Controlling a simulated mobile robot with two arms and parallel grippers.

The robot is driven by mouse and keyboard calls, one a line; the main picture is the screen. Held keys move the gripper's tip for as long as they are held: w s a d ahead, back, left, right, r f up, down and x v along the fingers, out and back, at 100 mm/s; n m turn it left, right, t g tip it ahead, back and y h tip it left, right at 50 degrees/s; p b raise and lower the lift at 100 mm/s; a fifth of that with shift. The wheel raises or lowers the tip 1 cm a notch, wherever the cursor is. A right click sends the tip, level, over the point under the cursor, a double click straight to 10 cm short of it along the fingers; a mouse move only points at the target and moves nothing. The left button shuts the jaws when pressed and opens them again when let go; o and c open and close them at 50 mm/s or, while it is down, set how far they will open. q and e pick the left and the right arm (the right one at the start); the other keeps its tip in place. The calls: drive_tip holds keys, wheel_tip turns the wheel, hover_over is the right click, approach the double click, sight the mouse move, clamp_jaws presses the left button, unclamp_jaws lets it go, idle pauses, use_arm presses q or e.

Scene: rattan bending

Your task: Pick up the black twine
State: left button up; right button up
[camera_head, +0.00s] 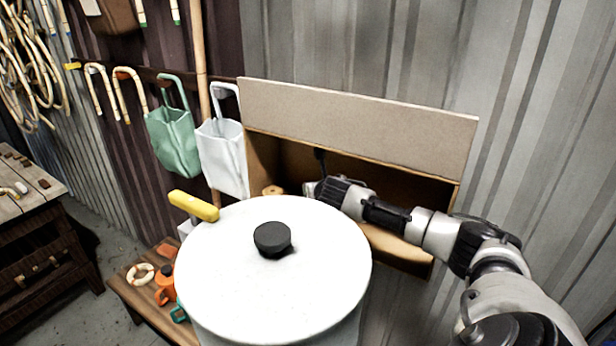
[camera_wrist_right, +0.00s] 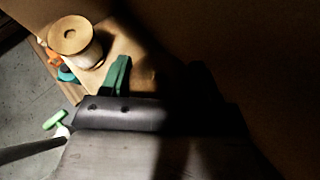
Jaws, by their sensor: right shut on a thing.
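My right gripper (camera_head: 311,187) reaches into the open wooden wall box behind the white pot. In the right wrist view its two green fingers (camera_wrist_right: 158,80) stand apart, with a dim brown shape (camera_wrist_right: 145,76) held between them. That shape looks like the end of a spool and I take it for the black twine. Deep shadow hides its windings and colour. A spool with a wooden end and pale thread (camera_wrist_right: 75,38) stands beside the gripper, apart from it. It shows in the head view as a small wooden disc (camera_head: 272,190). My left gripper is not in view.
The wooden box (camera_head: 360,116) has a front board above its opening and walls close around my gripper. A large white pot (camera_head: 320,250) with a black knob stands in front. Green and white pouches (camera_head: 222,155) hang left. A workbench (camera_head: 30,200) stands far left.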

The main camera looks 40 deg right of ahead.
drive_tip(key=s+p, duration=0.2)
drive_tip(key=s, duration=0.9)
drive_tip(key=shift+s+a, duration=0.15)
drive_tip(key=shift+s, duration=0.85)
